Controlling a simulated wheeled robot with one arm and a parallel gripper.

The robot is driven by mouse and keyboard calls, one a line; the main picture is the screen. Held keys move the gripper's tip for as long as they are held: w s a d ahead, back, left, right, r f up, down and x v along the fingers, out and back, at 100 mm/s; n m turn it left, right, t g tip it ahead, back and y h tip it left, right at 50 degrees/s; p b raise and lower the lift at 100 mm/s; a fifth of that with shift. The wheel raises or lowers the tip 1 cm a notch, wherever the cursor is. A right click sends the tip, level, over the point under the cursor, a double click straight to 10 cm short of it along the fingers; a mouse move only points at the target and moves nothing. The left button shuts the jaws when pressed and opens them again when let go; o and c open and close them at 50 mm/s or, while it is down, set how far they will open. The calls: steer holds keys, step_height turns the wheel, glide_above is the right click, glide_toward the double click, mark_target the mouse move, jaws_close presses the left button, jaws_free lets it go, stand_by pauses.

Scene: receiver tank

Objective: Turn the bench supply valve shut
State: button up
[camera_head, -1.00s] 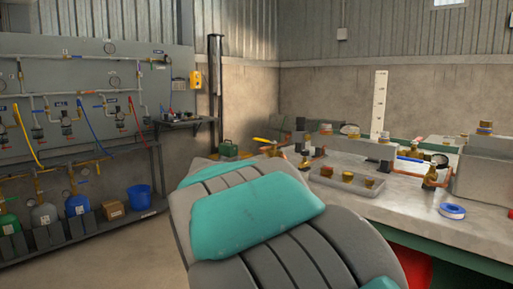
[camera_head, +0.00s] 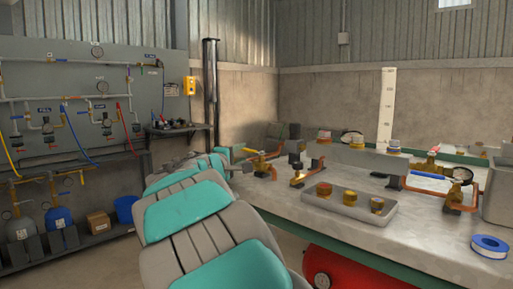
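A brass valve (camera_head: 261,166) with a yellow lever (camera_head: 248,151) stands at the left end of the bench (camera_head: 350,229). Its lever slopes up to the left, away from the copper pipe. I see no label that tells which one is the bench supply valve. My jointed grey and teal arm stretches from the bottom of the picture toward the left valve. Its far end is just left of that valve. My gripper's fingers cannot be made out there, and contact cannot be told.
A grey tray (camera_head: 345,208) with several brass fittings sits on the bench. A blue tape roll (camera_head: 489,246) lies at the right. A red tank (camera_head: 343,268) is under the bench. A gauge panel (camera_head: 75,98) with hoses and cylinders stands at the left wall.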

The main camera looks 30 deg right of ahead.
steer(key=shift+w+d+r, duration=0.1)
steer(key=shift+w+d, duration=0.3)
steer(key=shift+w, duration=0.1)
steer(key=shift+p+x, duration=0.55)
steer(key=shift+x, duration=2.95)
steer(key=shift+c, duration=0.2)
jaws_close()
